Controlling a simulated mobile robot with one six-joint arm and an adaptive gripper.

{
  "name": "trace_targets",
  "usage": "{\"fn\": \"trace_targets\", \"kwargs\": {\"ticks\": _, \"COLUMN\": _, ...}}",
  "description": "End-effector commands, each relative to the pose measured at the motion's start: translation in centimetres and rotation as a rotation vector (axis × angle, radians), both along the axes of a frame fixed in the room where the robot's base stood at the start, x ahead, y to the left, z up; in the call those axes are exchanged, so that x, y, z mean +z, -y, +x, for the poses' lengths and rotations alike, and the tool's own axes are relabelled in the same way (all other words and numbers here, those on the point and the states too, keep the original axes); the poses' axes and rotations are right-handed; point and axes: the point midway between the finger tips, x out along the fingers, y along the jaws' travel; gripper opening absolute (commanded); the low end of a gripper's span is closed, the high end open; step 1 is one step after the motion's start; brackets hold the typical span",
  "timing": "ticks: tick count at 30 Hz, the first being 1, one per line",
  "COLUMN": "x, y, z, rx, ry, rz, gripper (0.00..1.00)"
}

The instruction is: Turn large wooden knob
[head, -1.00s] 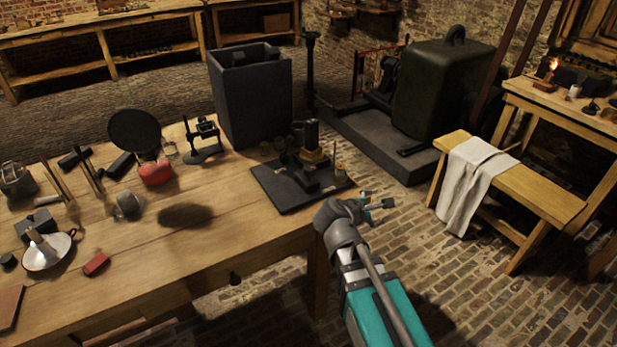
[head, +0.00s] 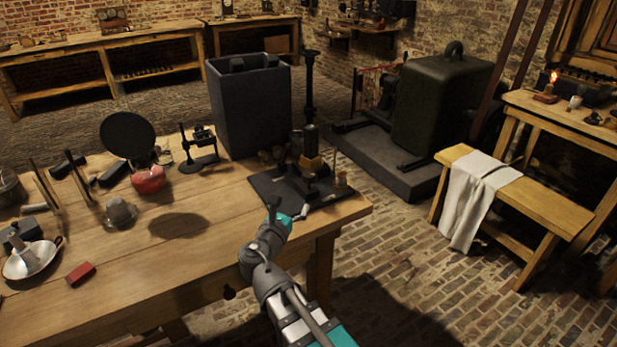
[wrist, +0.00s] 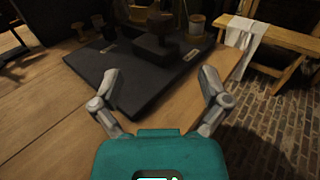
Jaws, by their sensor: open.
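A black base board (head: 268,187) with an apparatus on it lies at the right end of the wooden table; it also shows in the wrist view (wrist: 130,92). A dark, rounded knob-like piece (wrist: 160,27) stands on a black block on the board. Its wood is too dark to confirm. A smaller light-brown piece (wrist: 196,23) stands to its right. My gripper (wrist: 158,88) is open and empty, its fingers spread over the board's near edge, short of the knob-like piece. In the head view, my gripper (head: 287,211) is at the board's front edge.
A tall dark box (head: 250,110) stands behind the board. A small stand (head: 200,150), a red round object (head: 148,180) and a grey cup (head: 121,213) are to the left on the table (head: 190,255). The brick floor lies beyond the right edge.

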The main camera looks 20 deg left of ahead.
Motion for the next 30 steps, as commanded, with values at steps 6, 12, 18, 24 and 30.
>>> {"fn": "trace_targets", "kwargs": {"ticks": 6, "x": 0.0, "y": 0.0, "z": 0.1, "rx": -0.001, "ry": -0.001, "rz": 0.002, "gripper": 0.95}}
{"fn": "trace_targets", "kwargs": {"ticks": 12, "x": 0.0, "y": 0.0, "z": 0.9, "rx": -0.002, "ry": -0.001, "rz": 0.003, "gripper": 0.95}}
{"fn": "trace_targets", "kwargs": {"ticks": 18, "x": 0.0, "y": -0.1, "z": 2.9, "rx": -0.002, "ry": -0.001, "rz": 0.004, "gripper": 0.95}}
{"fn": "trace_targets", "kwargs": {"ticks": 24, "x": 0.0, "y": -0.1, "z": 5.8, "rx": -0.002, "ry": -0.001, "rz": 0.004, "gripper": 0.95}}
{"fn": "trace_targets", "kwargs": {"ticks": 30, "x": 0.0, "y": -0.1, "z": 8.9, "rx": -0.001, "ry": -0.001, "rz": 0.004, "gripper": 0.95}}
